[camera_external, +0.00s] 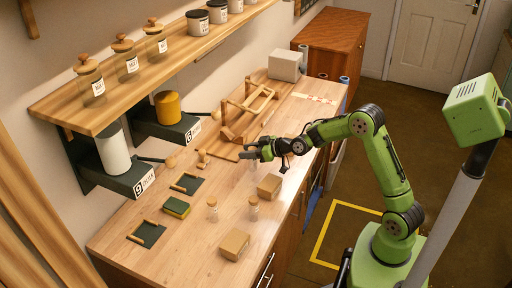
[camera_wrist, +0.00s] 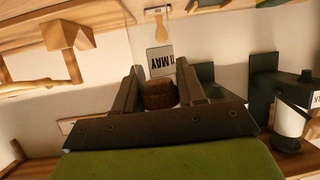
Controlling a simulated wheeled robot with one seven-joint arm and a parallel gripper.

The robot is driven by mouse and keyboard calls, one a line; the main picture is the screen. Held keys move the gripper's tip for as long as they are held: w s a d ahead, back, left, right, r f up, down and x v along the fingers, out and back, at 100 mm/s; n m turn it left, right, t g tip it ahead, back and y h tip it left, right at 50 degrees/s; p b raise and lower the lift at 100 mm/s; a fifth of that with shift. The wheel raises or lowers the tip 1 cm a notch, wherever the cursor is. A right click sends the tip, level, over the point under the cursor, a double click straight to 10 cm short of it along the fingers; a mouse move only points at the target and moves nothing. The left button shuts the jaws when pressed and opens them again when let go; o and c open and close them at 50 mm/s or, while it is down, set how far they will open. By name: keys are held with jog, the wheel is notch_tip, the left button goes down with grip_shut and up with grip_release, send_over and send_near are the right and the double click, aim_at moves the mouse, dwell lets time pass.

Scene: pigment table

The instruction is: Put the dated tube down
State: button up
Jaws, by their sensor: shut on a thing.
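My gripper (camera_external: 258,153) reaches in over the middle of the wooden worktop (camera_external: 200,250), its fingers towards the wall. In the wrist view my gripper (camera_wrist: 160,88) is shut around a brown stopper between its two dark fingers. The stopper belongs to the dated tube (camera_wrist: 160,60), whose pale label reads "11 MAY", upside down in this view. In the outside view the tube (camera_external: 254,164) is a faint clear shape below the fingers. I cannot tell whether its bottom touches the worktop.
Two small stoppered bottles (camera_external: 212,209) (camera_external: 254,208) and two cardboard boxes (camera_external: 269,186) (camera_external: 235,244) stand nearer the front edge. Dark trays (camera_external: 187,184) (camera_external: 147,234) and a green block (camera_external: 176,207) lie left. A wooden rack (camera_external: 245,112) stands behind. Wall brackets (camera_external: 125,180) jut out left.

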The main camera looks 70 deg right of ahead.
jog(key=w+a+r+m+h+b, duration=0.1)
jog(key=w+a+r+m+h, duration=0.25)
jog(key=a+r, duration=0.45)
jog(key=shift+n, duration=0.25)
jog(key=f, duration=0.4)
jog(key=a+f+b, duration=0.1)
jog(key=f, duration=0.2)
jog(key=a+f+b, duration=0.1)
jog(key=f, duration=0.3)
jog(key=shift+s+a+f, duration=0.1)
jog(key=shift+s+f, duration=0.05)
jog(key=shift+f, duration=0.2)
jog(key=shift+f+b, duration=0.15)
jog(key=shift+b, duration=0.2)
jog(key=o, duration=1.1)
